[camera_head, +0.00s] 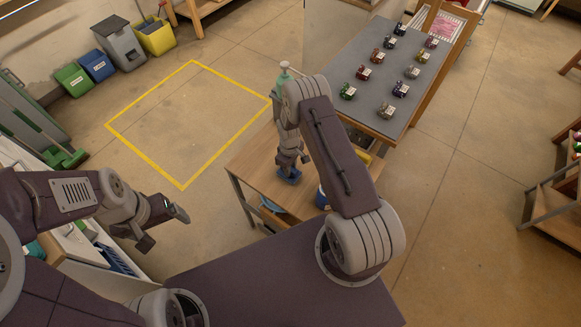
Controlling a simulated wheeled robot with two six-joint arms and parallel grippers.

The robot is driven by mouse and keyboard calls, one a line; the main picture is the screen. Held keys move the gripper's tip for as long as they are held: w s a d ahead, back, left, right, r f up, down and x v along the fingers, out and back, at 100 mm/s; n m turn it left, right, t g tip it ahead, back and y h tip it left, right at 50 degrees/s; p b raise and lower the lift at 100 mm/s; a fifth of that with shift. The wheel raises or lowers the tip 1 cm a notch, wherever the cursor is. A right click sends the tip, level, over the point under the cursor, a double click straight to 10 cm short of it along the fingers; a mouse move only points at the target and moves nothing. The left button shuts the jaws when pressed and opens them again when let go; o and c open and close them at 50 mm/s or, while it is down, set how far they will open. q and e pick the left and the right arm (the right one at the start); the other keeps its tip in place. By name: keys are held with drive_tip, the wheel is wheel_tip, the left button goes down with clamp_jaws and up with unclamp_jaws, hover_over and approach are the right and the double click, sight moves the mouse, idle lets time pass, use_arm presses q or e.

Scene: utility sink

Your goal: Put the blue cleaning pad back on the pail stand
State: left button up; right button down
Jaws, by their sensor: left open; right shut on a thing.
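My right gripper (290,166) is over the wooden stand (250,165) in the middle of the view. It is shut on a small dark blue thing, which looks like the blue cleaning pad (289,176). The pad is at or just above the stand's top; I cannot tell whether it touches. A blue and white container (322,199), perhaps the pail, shows at the stand's near right, partly hidden by my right arm. My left gripper (164,228) is open and empty at the left, apart from the stand.
A green bottle (284,80) stands behind my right arm. A grey-topped table (385,75) with several small jar-like items is beyond. Green, blue, grey and yellow bins line the back left wall. A yellow-outlined floor area (190,120) is clear. A white cabinet is at the lower left.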

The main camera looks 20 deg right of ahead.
drive_tip(key=c, duration=1.5)
unclamp_jaws()
drive_tip(key=o, duration=0.3)
drive_tip(key=shift+w+f, duration=0.1)
